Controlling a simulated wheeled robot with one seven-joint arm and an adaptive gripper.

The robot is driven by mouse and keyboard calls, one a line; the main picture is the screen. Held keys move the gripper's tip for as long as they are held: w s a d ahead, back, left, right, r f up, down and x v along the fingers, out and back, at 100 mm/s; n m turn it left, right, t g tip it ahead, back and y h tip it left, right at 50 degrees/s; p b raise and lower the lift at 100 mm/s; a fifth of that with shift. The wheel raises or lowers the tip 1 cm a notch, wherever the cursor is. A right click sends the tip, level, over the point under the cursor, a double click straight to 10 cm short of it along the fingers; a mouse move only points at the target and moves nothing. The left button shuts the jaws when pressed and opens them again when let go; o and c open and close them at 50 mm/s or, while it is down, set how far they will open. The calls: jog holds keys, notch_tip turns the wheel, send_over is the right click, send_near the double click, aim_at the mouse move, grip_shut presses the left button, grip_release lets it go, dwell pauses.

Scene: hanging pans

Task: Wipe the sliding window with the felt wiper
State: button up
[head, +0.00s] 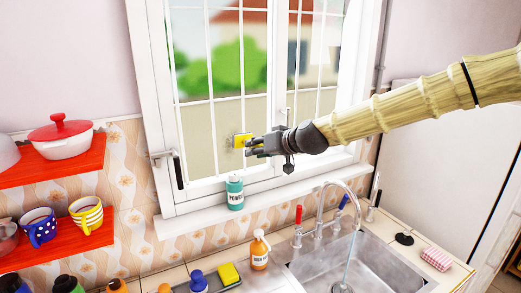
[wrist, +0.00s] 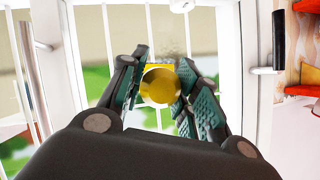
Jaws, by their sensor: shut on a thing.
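The window (head: 228,172) has white frames and thin bars, with a garden view behind the glass. My gripper (head: 249,146) is shut on the felt wiper (head: 240,140), a small yellow block, in front of the lower middle of the left pane. In the wrist view, my gripper (wrist: 158,85) has its fingers on both sides of the wiper's round yellow part (wrist: 161,87). A darkish smudge (wrist: 172,47) shows just above the wiper. Whether the wiper touches the glass I cannot tell.
A teal powder bottle (head: 235,193) stands on the white sill (head: 190,219) below my gripper. The sink (head: 365,262) with its running tap (head: 335,205) is lower right. A window handle (head: 177,168) sticks out at left. Red shelves (head: 50,165) hold a pot and mugs.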

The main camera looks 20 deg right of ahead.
jog(key=shift+s+a, duration=0.25)
jog(key=shift+a, duration=1)
jog(key=shift+a, duration=0.1)
jog(key=shift+s+a+b, duration=0.2)
jog(key=shift+a+b, duration=0.3)
jog(key=shift+a, duration=0.7)
jog(key=shift+s, duration=0.1)
jog(key=s+d, duration=0.1)
jog(key=s, duration=0.6)
jog(key=shift+s+d, duration=0.25)
jog(key=shift+s, duration=0.1)
jog(key=shift+f, duration=0.15)
